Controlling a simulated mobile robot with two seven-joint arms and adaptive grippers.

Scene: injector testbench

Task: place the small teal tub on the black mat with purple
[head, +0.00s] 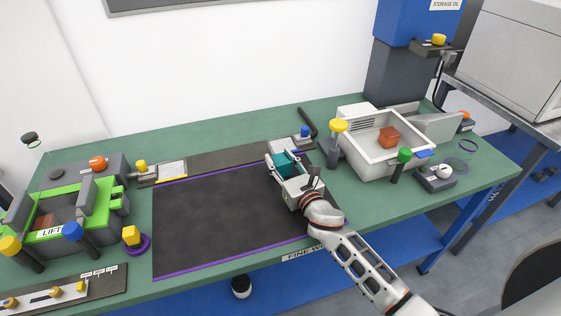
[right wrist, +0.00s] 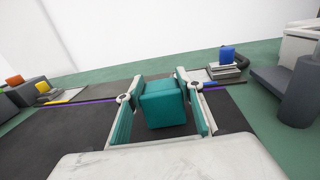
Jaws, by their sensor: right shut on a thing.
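The small teal tub (head: 285,166) is between the fingers of my right gripper (head: 282,160), over the right part of the black mat in the head view. In the right wrist view the tub (right wrist: 163,103) stands roughly upright between the two teal-lined fingers, and my right gripper is shut on it. The black mat (head: 215,222) has purple strips along its edges and lies on the green bench. I cannot tell whether the tub touches the mat or hangs just above it. My left gripper is not in view.
A green fixture marked LIFT (head: 103,195) stands left of the mat, with a yellow knob on a purple base (head: 133,238) beside it. A white bin (head: 362,158) with an orange block (head: 388,137) is to the right. Most of the mat is bare.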

